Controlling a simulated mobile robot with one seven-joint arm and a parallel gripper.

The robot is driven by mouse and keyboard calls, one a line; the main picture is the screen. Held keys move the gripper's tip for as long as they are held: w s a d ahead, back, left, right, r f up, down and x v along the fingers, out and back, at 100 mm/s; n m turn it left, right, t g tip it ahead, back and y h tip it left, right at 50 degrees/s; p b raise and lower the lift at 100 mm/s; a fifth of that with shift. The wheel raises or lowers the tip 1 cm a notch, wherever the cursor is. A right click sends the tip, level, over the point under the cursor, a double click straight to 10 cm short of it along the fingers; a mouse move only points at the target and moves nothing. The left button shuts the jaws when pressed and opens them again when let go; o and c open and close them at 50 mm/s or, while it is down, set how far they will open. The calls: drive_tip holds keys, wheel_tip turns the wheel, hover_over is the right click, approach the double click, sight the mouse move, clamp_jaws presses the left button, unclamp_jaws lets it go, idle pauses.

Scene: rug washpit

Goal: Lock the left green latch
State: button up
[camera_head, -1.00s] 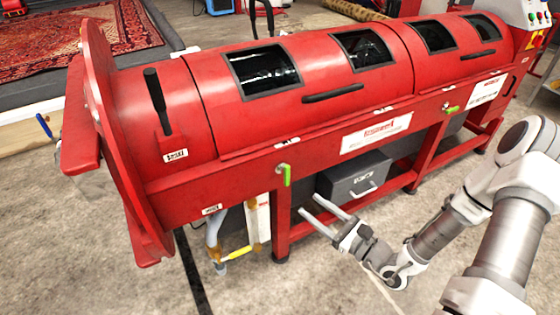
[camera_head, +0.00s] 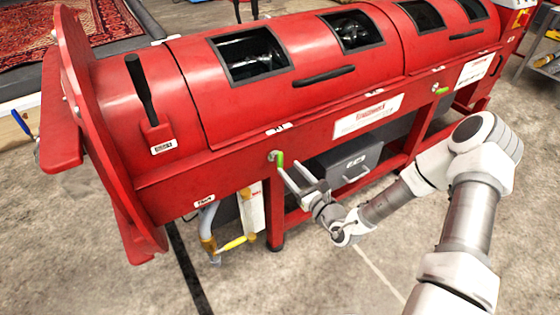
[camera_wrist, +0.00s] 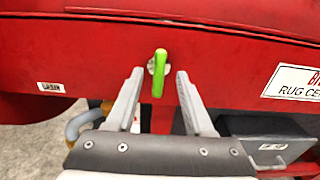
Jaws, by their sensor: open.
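The left green latch (camera_head: 280,159) is a small green handle on a round metal mount on the front beam of the red rug washing machine (camera_head: 190,165). In the wrist view the green latch (camera_wrist: 159,74) points roughly up and down, with its mount behind its middle. My gripper (camera_head: 298,176) is open and empty, just in front and to the right of the latch in the head view. In the wrist view the two fingers of my gripper (camera_wrist: 158,74) stand to the left and right of the latch, with gaps on both sides. I cannot tell the remaining depth.
A second green latch (camera_head: 441,90) sits farther right on the beam. Below are a grey drawer box (camera_head: 350,166) and a pipe with a yellow handle (camera_head: 236,242). A black lever (camera_head: 140,90) stands on the left end. The concrete floor in front is clear.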

sight(281, 160)
drive_tip(key=b+x, duration=0.1)
drive_tip(key=x, duration=0.5)
drive_tip(key=shift+w+a, duration=0.2)
drive_tip(key=shift+a, duration=0.05)
clamp_jaws()
